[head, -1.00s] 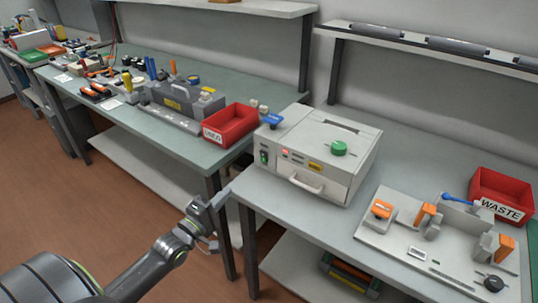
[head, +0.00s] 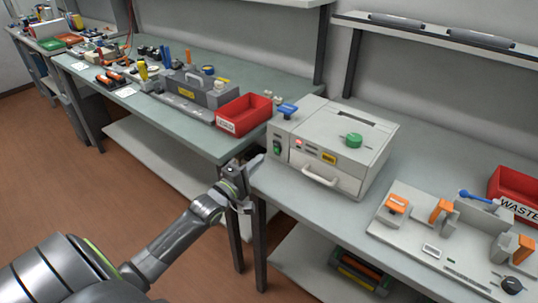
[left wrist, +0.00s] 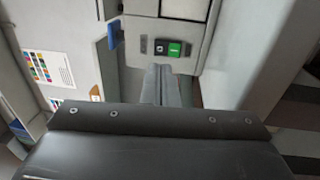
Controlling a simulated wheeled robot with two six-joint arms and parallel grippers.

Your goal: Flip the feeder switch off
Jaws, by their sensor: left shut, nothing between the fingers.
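The feeder (head: 335,145) is a light grey box with a green knob on top, a drawer handle, and a lit red lamp on its front. In the left wrist view the switch (left wrist: 168,48) has a dark half marked O and a bright green half. My left gripper (head: 257,162) is shut and empty, just left of and below the switch. In the left wrist view its closed fingers (left wrist: 161,82) point toward the switch panel; I cannot tell if they touch it. My right gripper is not in view.
A blue-handled part (head: 288,110) juts out at the feeder's upper left. A red bin (head: 243,115) stands on the neighbouring bench. A grey fixture with orange clamps (head: 425,240) and a red WASTE bin (head: 515,190) are on the right. The floor before the benches is clear.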

